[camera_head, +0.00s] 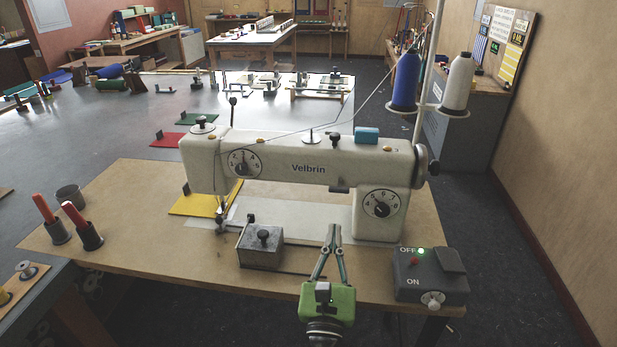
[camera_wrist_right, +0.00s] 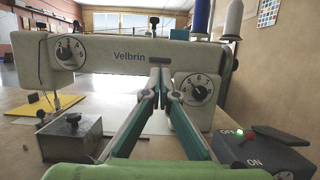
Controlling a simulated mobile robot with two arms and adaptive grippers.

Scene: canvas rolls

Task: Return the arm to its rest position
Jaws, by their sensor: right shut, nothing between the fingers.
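My right gripper (camera_head: 332,232) is in the head view at the front of the sewing table, with its green body low in the picture. Its two fingers come together at the tips, shut and empty. In the right wrist view the fingertips (camera_wrist_right: 158,68) meet in front of the white Velbrin sewing machine (camera_wrist_right: 110,62). In the head view the machine (camera_head: 310,180) stands just behind the gripper; whether the fingertips touch it cannot be told. My left gripper is in neither view.
A grey metal block (camera_head: 260,247) with a black knob stands left of the gripper. A dark switch box (camera_head: 430,279) with a lit green lamp stands to its right. Blue (camera_head: 406,80) and white (camera_head: 457,82) thread cones stand behind. Bare table lies toward red-handled tools (camera_head: 75,215) at left.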

